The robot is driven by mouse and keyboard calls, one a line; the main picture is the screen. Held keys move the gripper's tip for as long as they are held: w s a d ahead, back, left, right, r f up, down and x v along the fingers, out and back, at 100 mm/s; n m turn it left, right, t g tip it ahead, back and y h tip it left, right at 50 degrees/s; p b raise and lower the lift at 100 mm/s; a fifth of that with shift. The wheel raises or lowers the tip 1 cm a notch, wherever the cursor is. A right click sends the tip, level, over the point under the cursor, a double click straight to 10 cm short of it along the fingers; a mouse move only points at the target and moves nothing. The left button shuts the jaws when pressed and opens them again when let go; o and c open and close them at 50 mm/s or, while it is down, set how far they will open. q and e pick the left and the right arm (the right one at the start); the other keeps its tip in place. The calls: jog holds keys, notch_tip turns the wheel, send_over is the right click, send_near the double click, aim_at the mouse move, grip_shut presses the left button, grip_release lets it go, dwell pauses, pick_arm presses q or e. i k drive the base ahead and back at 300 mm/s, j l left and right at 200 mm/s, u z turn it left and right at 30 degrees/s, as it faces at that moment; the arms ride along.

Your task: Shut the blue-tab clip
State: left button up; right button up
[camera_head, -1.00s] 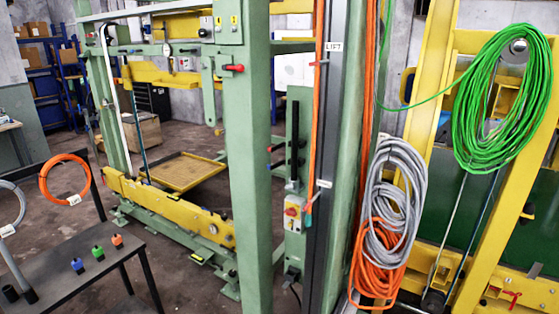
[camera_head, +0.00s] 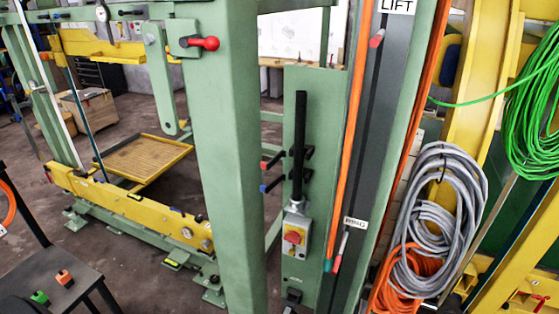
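The blue-tab clip (camera_head: 264,188) is the lower of two black clips beside a black vertical bar on a narrow green panel (camera_head: 325,115). Its blue tab points left. A red-tab clip (camera_head: 265,164) sits just above it. Black parts of both clips stick out right of the bar (camera_head: 299,130). They are too small to tell whether the clips are open or shut. Neither of my grippers is in view.
A thick green post (camera_head: 228,150) stands just left of the clips. A control box with a red knob (camera_head: 294,237) is below them. Orange and grey cable coils (camera_head: 435,220) hang at right. A dark table (camera_head: 60,298) is at lower left.

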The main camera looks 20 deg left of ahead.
aim_at(266, 190)
jog(key=i+j+z, duration=0.15)
jog(key=j, duration=0.2)
jog(key=i+j+z, duration=0.1)
jog(key=i+j, duration=0.15)
jog(key=j, duration=0.15)
jog(key=i+j+z, duration=0.15)
jog(key=j, duration=0.25)
jog(key=k+j+z, duration=0.15)
jog(key=j, duration=0.35)
jog(key=j+z, duration=0.15)
jog(key=j, duration=0.35)
jog(key=k+j+z, duration=0.25)
jog(key=k+j, duration=0.2)
